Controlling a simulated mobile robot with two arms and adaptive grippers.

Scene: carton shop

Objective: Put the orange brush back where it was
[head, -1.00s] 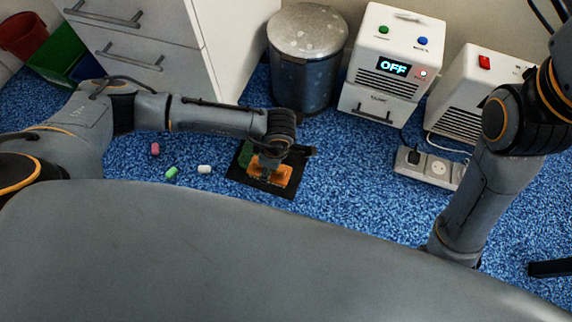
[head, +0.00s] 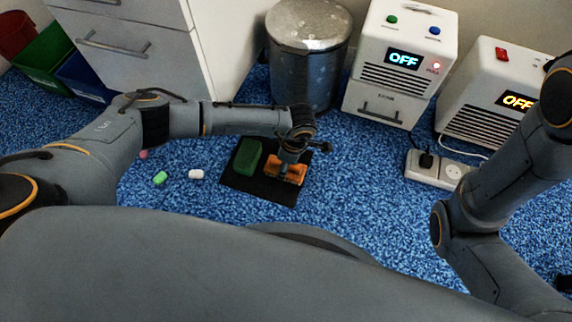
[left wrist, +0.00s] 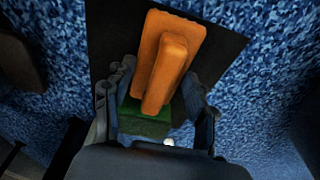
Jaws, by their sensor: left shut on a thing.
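The orange brush (head: 287,174) is at the right part of a black mat (head: 262,193) on the blue carpet. My left gripper (head: 290,157) is shut on the brush from above. In the left wrist view the brush (left wrist: 180,50) sits between the two fingers of my left gripper (left wrist: 158,100). I cannot tell whether the brush touches the mat or hovers just over it. A green block (head: 247,155) lies on the left part of the mat; it shows partly behind the brush in the left wrist view (left wrist: 145,121). My right gripper is not in view.
A metal bin (head: 308,60) stands behind the mat, with a white cabinet (head: 135,40) to its left. Two white machines (head: 400,60) and a power strip (head: 436,170) are to the right. Small pieces, including a white one (head: 196,174), lie left of the mat.

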